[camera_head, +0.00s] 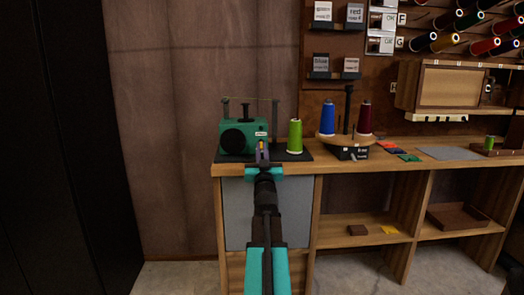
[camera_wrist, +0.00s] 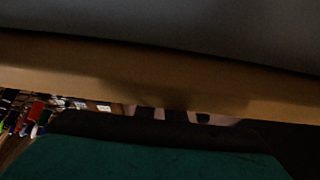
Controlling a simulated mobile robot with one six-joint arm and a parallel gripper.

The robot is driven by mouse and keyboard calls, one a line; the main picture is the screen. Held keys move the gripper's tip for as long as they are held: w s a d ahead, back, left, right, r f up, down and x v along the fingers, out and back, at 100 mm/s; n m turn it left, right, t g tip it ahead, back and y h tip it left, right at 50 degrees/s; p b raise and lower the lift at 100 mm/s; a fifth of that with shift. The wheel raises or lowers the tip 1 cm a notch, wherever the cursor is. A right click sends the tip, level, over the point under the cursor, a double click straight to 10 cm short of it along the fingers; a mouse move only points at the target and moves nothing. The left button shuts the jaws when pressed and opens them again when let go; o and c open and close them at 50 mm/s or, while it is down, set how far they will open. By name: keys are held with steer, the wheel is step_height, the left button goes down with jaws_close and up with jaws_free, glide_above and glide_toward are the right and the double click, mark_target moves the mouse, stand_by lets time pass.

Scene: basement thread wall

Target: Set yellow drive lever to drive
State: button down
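A green machine (camera_head: 238,136) stands on a dark mat at the left end of the wooden bench. A small yellow piece (camera_head: 261,146), probably the drive lever, shows low on its right front; its setting is too small to read. My gripper (camera_head: 262,155) is at the bench's front edge, just in front of and below the yellow piece, and partly covers that area. Contact cannot be told. Whether the fingers are open or shut is not clear. In the wrist view a dark green surface (camera_wrist: 150,160) fills the bottom; the lever is not recognisable there.
A lime thread cone (camera_head: 295,136) stands right of the machine. Blue (camera_head: 328,117) and dark red (camera_head: 364,117) cones stand on a round wooden stand farther right. A grey panel (camera_head: 236,215) lies below the bench top. The wrist view shows a wooden band (camera_wrist: 60,65).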

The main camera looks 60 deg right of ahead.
mark_target(260, 140)
steer(key=shift+d, duration=0.1)
steer(key=shift+p, duration=0.45)
steer(key=p, duration=0.1)
steer(key=y+p, duration=0.1)
steer(key=p, duration=0.1)
steer(key=shift+a+r, duration=0.2)
steer(key=shift+r, duration=0.05)
steer(key=r+g+y+p, duration=0.1)
steer(key=y+p, duration=0.1)
steer(key=p, duration=1.6)
steer(key=shift+a+r+g, duration=0.1)
steer(key=shift+r+g, duration=0.1)
steer(key=shift+g, duration=0.2)
steer(key=r+g+y+p, duration=0.1)
steer(key=y+p, duration=0.1)
steer(key=p, duration=1.5)
steer(key=r+g+y+p, duration=0.1)
steer(key=y+p, duration=0.1)
steer(key=p, duration=1.4)
steer(key=shift+w+r+g+p, duration=0.1)
steer(key=shift+w+g+p, duration=0.1)
steer(key=shift+g+p, duration=0.2)
steer(key=shift+d+p, duration=0.2)
steer(key=shift+p, duration=1.65)
steer(key=c, duration=1.8)
jaws_free()
steer(key=shift+c, duration=0.2)
steer(key=shift+s+f, duration=0.1)
steer(key=shift+f, duration=0.15)
